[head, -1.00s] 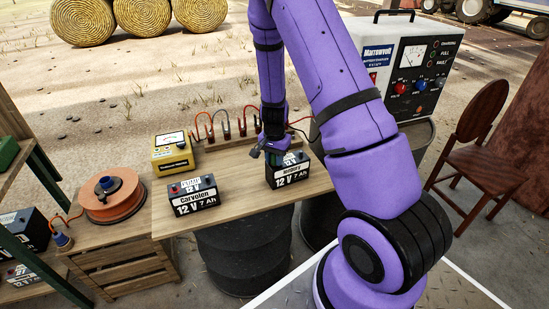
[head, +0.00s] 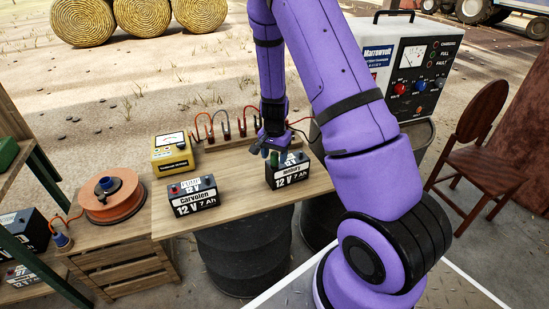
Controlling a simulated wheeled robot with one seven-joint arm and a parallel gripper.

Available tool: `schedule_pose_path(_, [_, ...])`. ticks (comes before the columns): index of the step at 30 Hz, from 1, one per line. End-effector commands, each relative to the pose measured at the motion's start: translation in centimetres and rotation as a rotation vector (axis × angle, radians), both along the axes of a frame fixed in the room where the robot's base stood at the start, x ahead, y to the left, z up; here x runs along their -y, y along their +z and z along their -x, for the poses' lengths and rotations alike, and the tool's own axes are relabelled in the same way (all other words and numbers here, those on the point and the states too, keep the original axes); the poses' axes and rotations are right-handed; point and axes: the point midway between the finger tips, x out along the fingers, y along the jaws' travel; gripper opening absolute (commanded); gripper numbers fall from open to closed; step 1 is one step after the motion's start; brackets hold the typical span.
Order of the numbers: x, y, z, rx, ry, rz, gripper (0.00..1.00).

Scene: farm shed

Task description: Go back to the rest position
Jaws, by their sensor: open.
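My gripper (head: 268,151) hangs at the end of my purple arm, just above and behind the right-hand 12 V battery (head: 288,171) on the wooden bench. Its jaws are open and small in the picture. Something green shows between the gripper and the battery top; I cannot tell whether they touch. The battery stands upright, partly beside my forearm. A second 12 V battery (head: 194,195), labelled "carvolon", stands upright to the left on the bench (head: 238,182).
A yellow meter (head: 173,153) and a rack of cables (head: 226,127) stand along the bench's back edge. A white charger (head: 398,65) is at the right, near my arm. An orange cable reel (head: 109,200) is at the left. A chair (head: 480,155) stands far right.

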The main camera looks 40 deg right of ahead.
Motion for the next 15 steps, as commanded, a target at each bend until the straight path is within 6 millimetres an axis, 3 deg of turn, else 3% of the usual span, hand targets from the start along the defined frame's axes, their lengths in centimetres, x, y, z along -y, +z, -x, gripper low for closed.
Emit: schedule_pose_path(15, [0.0,3.2,0.0,0.001,0.000,0.000,0.58])
